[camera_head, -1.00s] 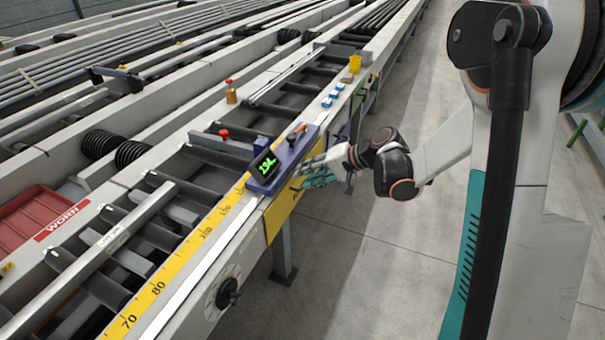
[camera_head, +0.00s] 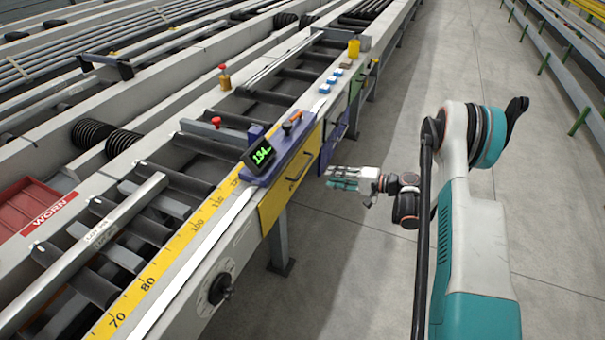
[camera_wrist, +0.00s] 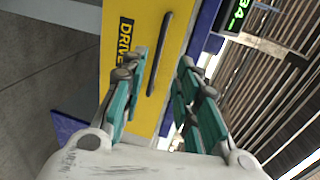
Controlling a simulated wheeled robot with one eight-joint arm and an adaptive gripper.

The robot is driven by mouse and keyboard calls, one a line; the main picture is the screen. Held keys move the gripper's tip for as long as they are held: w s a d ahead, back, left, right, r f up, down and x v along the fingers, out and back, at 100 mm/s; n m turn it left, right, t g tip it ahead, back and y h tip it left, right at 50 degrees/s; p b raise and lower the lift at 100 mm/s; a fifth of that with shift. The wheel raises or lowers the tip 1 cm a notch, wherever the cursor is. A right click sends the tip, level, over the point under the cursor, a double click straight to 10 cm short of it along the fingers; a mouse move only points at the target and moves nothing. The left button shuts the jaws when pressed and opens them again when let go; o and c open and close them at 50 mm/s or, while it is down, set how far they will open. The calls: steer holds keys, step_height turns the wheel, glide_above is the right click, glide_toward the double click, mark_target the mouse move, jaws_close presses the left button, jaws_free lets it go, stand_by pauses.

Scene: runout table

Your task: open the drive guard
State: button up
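The drive guard (camera_head: 277,206) is a yellow panel on the side of the runout table, below the blue unit with the green display. It looks flat against the frame, and its dark bar handle (camera_head: 300,170) is in plain view. In the wrist view the guard (camera_wrist: 120,70) shows the letters "DRIVE", and the handle (camera_wrist: 160,55) appears between my fingers, beyond them. My gripper (camera_head: 328,178) is to the right of the guard, apart from it, over the aisle. In the wrist view my gripper (camera_wrist: 164,62) has its teal fingers spread, with nothing between them.
The blue unit (camera_head: 280,150) with a display (camera_head: 262,156) and an orange-handled lever (camera_head: 292,121) sits above the guard. A dark knob (camera_head: 220,290) sticks out nearer on the same side. A table leg (camera_head: 280,240) stands below. The aisle floor (camera_head: 350,270) is clear.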

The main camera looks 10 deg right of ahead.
mark_target(301, 172)
steer(key=shift+b+x, duration=1.9)
steer(key=shift+x, duration=4.7)
jaws_close()
